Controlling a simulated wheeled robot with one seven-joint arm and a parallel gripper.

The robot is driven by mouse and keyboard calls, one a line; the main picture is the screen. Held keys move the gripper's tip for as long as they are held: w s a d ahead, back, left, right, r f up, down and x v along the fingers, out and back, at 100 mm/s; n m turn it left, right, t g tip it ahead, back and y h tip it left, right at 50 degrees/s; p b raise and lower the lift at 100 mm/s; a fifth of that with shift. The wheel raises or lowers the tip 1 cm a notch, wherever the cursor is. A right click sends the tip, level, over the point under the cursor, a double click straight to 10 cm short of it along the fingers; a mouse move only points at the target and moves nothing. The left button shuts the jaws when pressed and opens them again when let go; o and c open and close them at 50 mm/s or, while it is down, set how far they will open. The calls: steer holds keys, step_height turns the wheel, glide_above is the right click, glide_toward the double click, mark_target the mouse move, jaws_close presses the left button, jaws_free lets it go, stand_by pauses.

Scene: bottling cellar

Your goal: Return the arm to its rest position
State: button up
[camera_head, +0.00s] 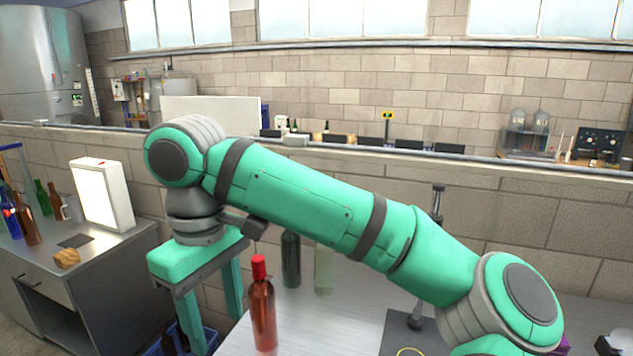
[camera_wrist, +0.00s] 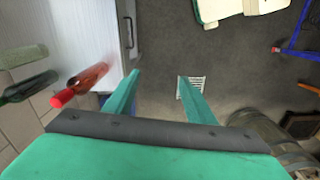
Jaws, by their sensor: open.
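My gripper (camera_head: 213,325) hangs at the left end of my green arm in the head view, fingers pointing down, left of the bottle table. In the wrist view its two fingers (camera_wrist: 160,76) are apart, with only the floor and a small white grate visible between them.
A dark green bottle (camera_head: 290,260) and a clear bottle (camera_head: 324,272) stand behind the red-capped one. The table (camera_head: 300,325) is partly hidden by my arm. A side cabinet (camera_head: 75,262) with a white light panel (camera_head: 101,194) stands left. A blue crate (camera_head: 160,345) holding bottles sits below.

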steer(key=w+a+f+m+t+y, duration=0.1)
steer(key=w+a+f+y, duration=0.25)
steer(key=a+y, duration=0.45)
steer(key=w+a+f+m+t+y, duration=0.1)
steer(key=w+a+f+y, duration=0.1)
steer(key=a+f+y, duration=0.6)
steer(key=d+f+m+t+h, duration=0.3)
steer(key=d+f+m+t, duration=0.2)
steer(key=f+m+t, duration=0.25)
steer(key=d+f+m+t+h, duration=0.3)
steer(key=d+f+m+t, duration=0.25)
steer(key=f, duration=0.35)
steer(key=s+d+f+m+t+h, duration=0.25)
steer(key=s+d+f+h, duration=0.35)
steer(key=s+d+f, duration=0.45)
steer(key=s+d+n+g+h, duration=0.1)
steer(key=s+d, duration=0.3)
steer(key=s, duration=0.7)
steer(key=s+d+f+n+g+h, duration=0.1)
steer(key=s+d+n+h, duration=0.2)
steer(key=s, duration=0.9)
steer(key=d+n, duration=0.1)
steer(key=d, duration=0.1)
steer(key=shift+s+d, duration=0.3)
